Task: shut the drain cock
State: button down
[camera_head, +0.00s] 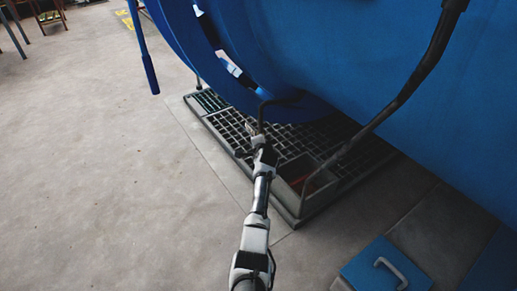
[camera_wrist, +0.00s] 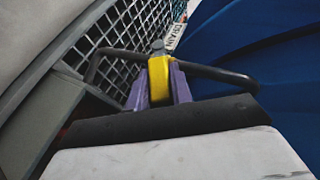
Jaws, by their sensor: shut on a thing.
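The drain cock's yellow lever (camera_wrist: 158,78) stands between the two purple fingers of my gripper (camera_wrist: 161,80) in the wrist view. My gripper is shut on this lever. A small grey piece (camera_wrist: 157,46) shows at the lever's far end. A white tag reading DRAIN (camera_wrist: 174,34) is just beyond it. In the head view my gripper (camera_head: 258,136) is low under the blue vessel (camera_head: 375,75), at the end of a dark drain pipe (camera_head: 281,98). The lever is too small there to make out, and my fingers hide part of it in the wrist view.
A grey grating (camera_head: 226,118) with a raised frame lies below the vessel. A dark handrail or pipe (camera_head: 393,103) slopes down to the right of my arm. A blue lid with a grey handle (camera_head: 388,266) is at the lower right. The concrete floor at left (camera_head: 90,150) is clear.

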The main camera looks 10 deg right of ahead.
jog(key=shift+a+r, duration=0.1)
jog(key=c, duration=1.2)
grip_release()
jog(key=shift+c, duration=0.2)
